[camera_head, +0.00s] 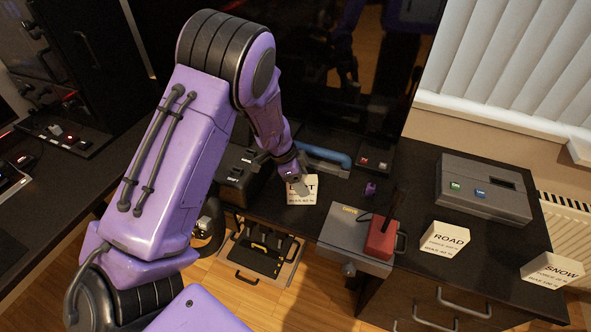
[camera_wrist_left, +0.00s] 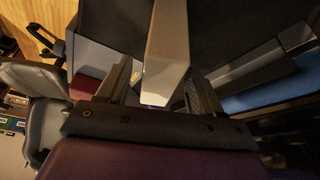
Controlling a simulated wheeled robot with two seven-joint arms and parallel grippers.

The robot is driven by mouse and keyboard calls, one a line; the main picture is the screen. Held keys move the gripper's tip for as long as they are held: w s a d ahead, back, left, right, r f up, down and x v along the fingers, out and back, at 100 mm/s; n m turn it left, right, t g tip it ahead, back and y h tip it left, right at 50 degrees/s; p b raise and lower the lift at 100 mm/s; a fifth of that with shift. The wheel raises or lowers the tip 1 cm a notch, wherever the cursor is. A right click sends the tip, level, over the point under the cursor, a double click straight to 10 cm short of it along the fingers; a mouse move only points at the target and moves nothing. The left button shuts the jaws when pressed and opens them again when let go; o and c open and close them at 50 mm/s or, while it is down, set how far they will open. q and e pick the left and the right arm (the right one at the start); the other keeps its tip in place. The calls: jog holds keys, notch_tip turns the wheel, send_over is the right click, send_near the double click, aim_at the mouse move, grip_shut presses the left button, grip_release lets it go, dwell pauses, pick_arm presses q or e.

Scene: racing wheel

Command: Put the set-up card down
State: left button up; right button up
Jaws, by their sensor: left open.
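A white set-up card (camera_head: 301,194) stands on the black desk, left of the grey box. Its large heading is partly hidden by my left gripper and seems to read DIRT. My left gripper (camera_head: 296,181) is at the top of this card, with its jaws open. In the left wrist view the pale card (camera_wrist_left: 166,52) lies between the two spread fingers of the gripper (camera_wrist_left: 159,78). I cannot tell whether a finger touches it. My right gripper is not in view.
Cards ROAD (camera_head: 444,242) and SNOW (camera_head: 552,271) stand to the right. A grey box with a red lever base (camera_head: 381,238) sits at the front edge. A grey console (camera_head: 484,190), a blue handle (camera_head: 323,157) and a black box (camera_head: 240,176) are also close by.

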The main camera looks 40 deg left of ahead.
pick_arm(q)
jog(key=v, duration=1)
jog(key=shift+s+r, duration=0.1)
jog(key=shift+r, duration=0.15)
jog(key=shift+d, duration=0.1)
